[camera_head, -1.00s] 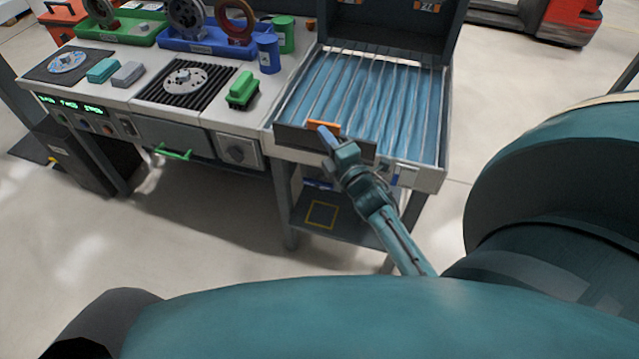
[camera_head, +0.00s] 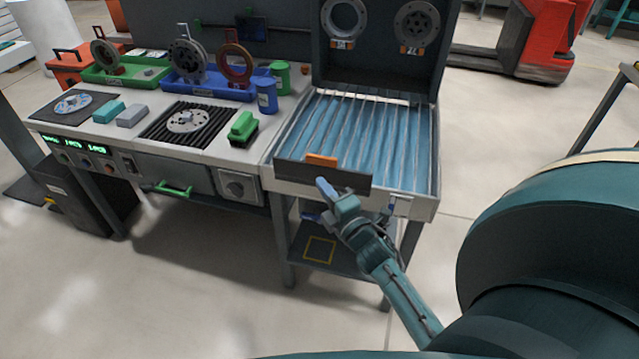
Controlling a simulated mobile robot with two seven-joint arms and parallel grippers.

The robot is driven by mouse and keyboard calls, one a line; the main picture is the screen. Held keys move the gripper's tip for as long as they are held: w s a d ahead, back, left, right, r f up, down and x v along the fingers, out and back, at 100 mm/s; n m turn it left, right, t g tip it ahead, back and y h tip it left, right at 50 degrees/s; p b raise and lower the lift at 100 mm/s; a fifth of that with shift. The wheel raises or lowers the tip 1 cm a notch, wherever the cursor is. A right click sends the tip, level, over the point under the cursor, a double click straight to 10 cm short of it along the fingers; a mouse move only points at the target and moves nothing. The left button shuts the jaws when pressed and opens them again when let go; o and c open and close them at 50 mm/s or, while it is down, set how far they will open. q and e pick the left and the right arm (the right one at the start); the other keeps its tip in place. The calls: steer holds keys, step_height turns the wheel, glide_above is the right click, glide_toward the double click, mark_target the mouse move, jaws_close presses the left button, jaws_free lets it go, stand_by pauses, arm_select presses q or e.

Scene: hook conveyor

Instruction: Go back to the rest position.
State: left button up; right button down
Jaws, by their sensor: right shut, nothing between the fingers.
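My right gripper (camera_head: 326,190) is shut and empty. It appears in front of the dark plate (camera_head: 322,176) at the near edge of the blue roller conveyor (camera_head: 365,130). My right arm reaches up to it from the lower right. An orange block (camera_head: 321,160) shows just behind the dark plate, apart from the fingertips in the picture. My left gripper is not in view.
A workbench on the left carries a green tray (camera_head: 98,76), a blue tray (camera_head: 207,91), a green-handled brush (camera_head: 243,127) and blue and green cups. Two round parts hang on the dark panel (camera_head: 378,60) behind the conveyor. Open floor lies in front of the bench.

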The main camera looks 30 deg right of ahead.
steer(key=s, duration=0.7)
steer(key=s+a+f+m+g+y, duration=0.2)
steer(key=s+a+f+m+g, duration=0.2)
steer(key=a+m, duration=0.3)
steer(key=s+a+f+m+g+y, duration=0.2)
steer(key=s+a+f+m+g, duration=0.2)
steer(key=s+a+m, duration=0.3)
steer(key=a+f+m, duration=0.1)
steer(key=a, duration=0.2)
steer(key=shift+s+a+y+p, duration=0.25)
steer(key=shift+a+y+p, duration=0.05)
steer(key=shift+a+p, duration=0.1)
